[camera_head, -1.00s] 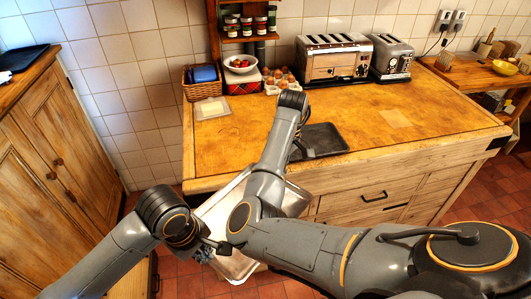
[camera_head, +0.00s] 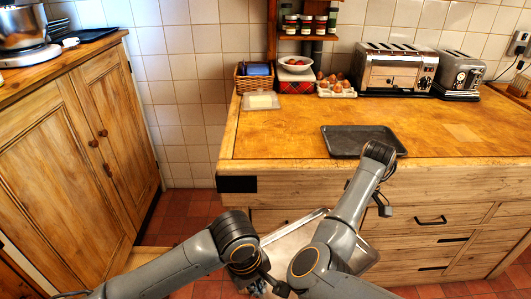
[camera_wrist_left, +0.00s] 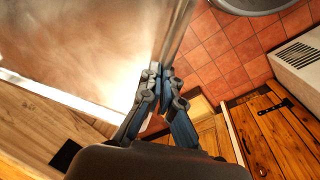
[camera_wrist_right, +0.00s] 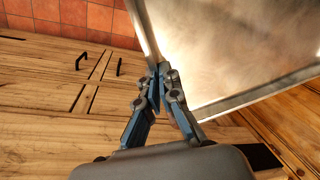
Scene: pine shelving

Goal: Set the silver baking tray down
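The silver baking tray (camera_head: 287,243) hangs in front of the counter, below its top, partly hidden behind my arms. My left gripper (camera_head: 262,284) is at its near left side. In the left wrist view, the left fingers (camera_wrist_left: 160,72) are closed on the rim of the tray (camera_wrist_left: 85,45). In the right wrist view, the right fingers (camera_wrist_right: 158,78) are closed on the opposite edge of the tray (camera_wrist_right: 225,50). The right fingers are mostly hidden by my arm in the head view.
A wooden cabinet (camera_head: 75,150) stands left.

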